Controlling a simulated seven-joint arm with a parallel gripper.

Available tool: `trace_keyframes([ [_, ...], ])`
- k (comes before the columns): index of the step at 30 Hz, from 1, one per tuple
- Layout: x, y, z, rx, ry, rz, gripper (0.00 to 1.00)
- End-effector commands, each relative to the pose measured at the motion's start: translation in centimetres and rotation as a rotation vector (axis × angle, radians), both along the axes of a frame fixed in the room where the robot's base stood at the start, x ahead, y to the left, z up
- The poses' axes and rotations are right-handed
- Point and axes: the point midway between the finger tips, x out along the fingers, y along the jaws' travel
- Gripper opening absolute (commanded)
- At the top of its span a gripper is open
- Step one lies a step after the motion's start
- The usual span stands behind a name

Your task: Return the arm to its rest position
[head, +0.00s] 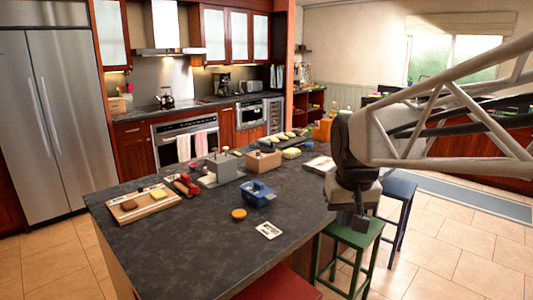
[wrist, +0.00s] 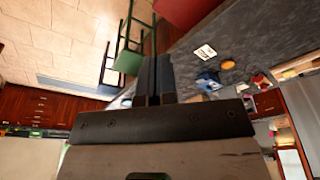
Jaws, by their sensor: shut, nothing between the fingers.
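My gripper (head: 357,218) hangs at the right of the head view, pointing down beside the right edge of the dark island counter (head: 180,245). It is above the green stool (head: 357,232) in the picture. Its fingers are together with nothing between them. In the wrist view, my gripper (wrist: 153,62) shows as two dark fingers side by side. My pale arm reaches in from the right edge of the head view and covers part of the room behind.
The island holds a cutting board (head: 145,204), a grey block (head: 222,168), a blue item (head: 258,193), a white card (head: 269,231) and other small things. A blue stool (head: 396,196) and a red seat (head: 283,284) stand nearby. Tiled floor (head: 450,260) lies open at right.

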Motion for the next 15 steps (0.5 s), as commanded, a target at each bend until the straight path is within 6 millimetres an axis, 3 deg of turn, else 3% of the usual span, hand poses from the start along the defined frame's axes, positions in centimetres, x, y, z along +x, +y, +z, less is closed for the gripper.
trace_keyframes([
  [15, -12.2, -1.9, -5.3, 0.000, -0.012, -0.040, 0.00],
])
